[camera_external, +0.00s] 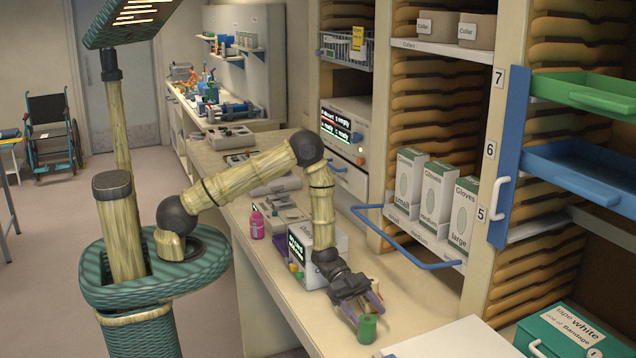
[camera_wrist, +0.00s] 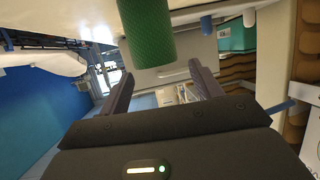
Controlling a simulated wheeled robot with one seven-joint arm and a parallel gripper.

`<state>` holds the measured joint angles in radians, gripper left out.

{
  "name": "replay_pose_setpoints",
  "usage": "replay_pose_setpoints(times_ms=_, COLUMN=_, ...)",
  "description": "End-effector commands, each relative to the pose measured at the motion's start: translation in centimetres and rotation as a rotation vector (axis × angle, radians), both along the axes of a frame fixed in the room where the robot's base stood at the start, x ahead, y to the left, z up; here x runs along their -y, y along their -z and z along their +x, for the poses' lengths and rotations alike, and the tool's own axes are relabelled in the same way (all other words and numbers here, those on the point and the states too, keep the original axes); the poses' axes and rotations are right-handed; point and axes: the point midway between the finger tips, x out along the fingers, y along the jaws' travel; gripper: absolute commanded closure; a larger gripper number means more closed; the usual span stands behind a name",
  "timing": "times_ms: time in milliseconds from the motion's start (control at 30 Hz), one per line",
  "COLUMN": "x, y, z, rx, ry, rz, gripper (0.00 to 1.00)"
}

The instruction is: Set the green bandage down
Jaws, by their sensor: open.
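The green bandage (camera_external: 367,330) is a small roll, upright on the near end of the long counter, as far as I can tell. My gripper (camera_external: 366,309) is low over the counter, just behind the roll, with its fingers spread. In the wrist view the bandage (camera_wrist: 146,28) appears large at the top, between and beyond the fingertips of my gripper (camera_wrist: 160,68), with a gap to the right finger. Whether the left finger touches it is unclear. The roll's upper end is cut off by the picture's edge there.
A white monitor box (camera_external: 318,262) stands on the counter beside my forearm, with a pink bottle (camera_external: 257,225) farther back. A blue rail (camera_external: 405,240) juts from the shelf with glove boxes (camera_external: 437,197). A green tape box (camera_external: 572,335) is at lower right.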

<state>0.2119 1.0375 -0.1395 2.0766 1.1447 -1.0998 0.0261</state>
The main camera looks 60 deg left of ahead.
Motion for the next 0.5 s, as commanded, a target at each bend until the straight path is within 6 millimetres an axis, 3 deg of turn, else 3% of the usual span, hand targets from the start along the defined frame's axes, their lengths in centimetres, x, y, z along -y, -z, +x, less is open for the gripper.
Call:
replay_pose_setpoints(times_ms=300, x=0.0, y=-4.1, z=0.0, rx=0.002, ry=0.000, rz=0.001, gripper=0.35)
replay_pose_setpoints(times_ms=500, x=0.0, y=-5.4, z=0.0, rx=0.000, ry=0.000, rz=0.001, gripper=0.35)
